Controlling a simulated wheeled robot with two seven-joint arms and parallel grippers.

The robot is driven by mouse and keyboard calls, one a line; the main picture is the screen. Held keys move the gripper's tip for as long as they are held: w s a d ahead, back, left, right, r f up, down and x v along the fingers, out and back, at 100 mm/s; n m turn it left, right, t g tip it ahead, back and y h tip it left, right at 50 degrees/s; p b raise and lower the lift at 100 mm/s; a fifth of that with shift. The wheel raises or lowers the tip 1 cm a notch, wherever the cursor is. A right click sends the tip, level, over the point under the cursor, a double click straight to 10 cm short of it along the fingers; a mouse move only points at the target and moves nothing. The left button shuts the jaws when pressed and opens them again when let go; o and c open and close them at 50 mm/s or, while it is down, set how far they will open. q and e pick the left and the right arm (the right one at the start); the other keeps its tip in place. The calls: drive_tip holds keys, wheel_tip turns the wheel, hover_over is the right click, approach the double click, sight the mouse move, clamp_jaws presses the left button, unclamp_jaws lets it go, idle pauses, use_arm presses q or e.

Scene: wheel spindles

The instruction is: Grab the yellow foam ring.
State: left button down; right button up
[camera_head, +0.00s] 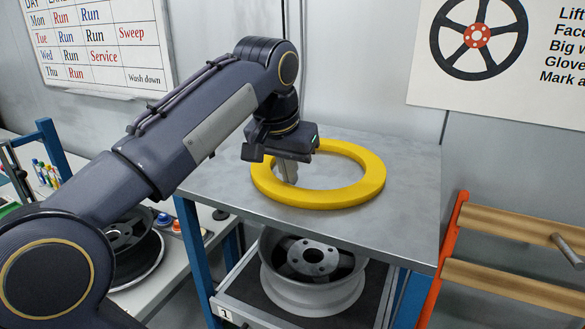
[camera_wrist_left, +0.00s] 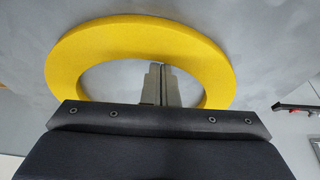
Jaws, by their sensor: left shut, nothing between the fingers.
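The yellow foam ring (camera_head: 372,181) lies flat on the grey metal top of the stand (camera_head: 408,196). It also shows in the left wrist view (camera_wrist_left: 130,31), its near part hidden behind the gripper body. My left gripper (camera_head: 290,178) points down at the ring's left side, with its fingertips over or inside the hole near the inner edge. Its fingers are shut together with nothing between them, as the left wrist view (camera_wrist_left: 162,88) also shows. I cannot tell whether a finger touches the ring. My right gripper is not in view.
A grey wheel rim (camera_head: 312,275) sits on the shelf under the stand's top. An orange and wooden rack (camera_head: 510,285) stands at the right. The stand's top is otherwise clear.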

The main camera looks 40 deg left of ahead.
use_arm(q)
drive_tip(key=s, duration=0.3)
drive_tip(key=s+d, duration=0.1)
drive_tip(key=s, duration=0.2)
drive_tip(key=s+d+b, duration=0.1)
drive_tip(key=s, duration=0.2)
drive_tip(key=shift+d, duration=0.1)
